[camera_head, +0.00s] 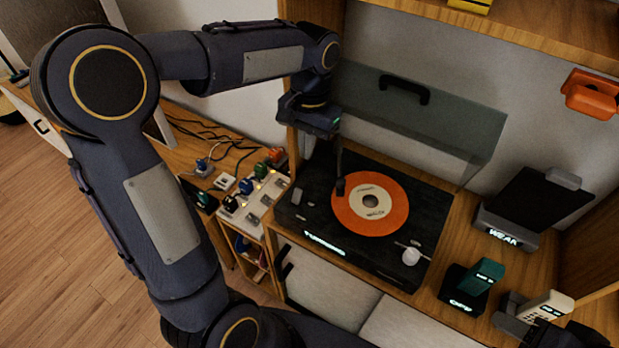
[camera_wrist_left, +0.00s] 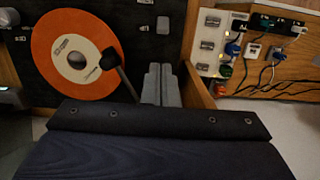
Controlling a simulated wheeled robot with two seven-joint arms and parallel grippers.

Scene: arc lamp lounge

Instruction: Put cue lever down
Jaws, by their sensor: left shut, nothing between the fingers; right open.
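The black turntable (camera_head: 290,215) holds an orange record (camera_head: 402,219) with a pale label. Its dark tonearm (camera_head: 339,165) reaches over the record's edge; I cannot tell whether the stylus touches. The tonearm also shows in the left wrist view (camera_wrist_left: 124,78). My left gripper (camera_head: 318,122) is above the turntable's back left corner, by the tonearm's base. Its fingers (camera_wrist_left: 160,80) are shut and empty beside the tonearm. I cannot make out the cue lever for certain; the gripper may hide it. My right gripper (camera_head: 520,312) is open at the lower right, beside a pale handset (camera_head: 548,305).
A clear tinted lid (camera_head: 420,115) stands raised behind the turntable. A power strip (camera_head: 254,205) with several plugs and cables lies left of it. A shelf (camera_head: 520,30) hangs above.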

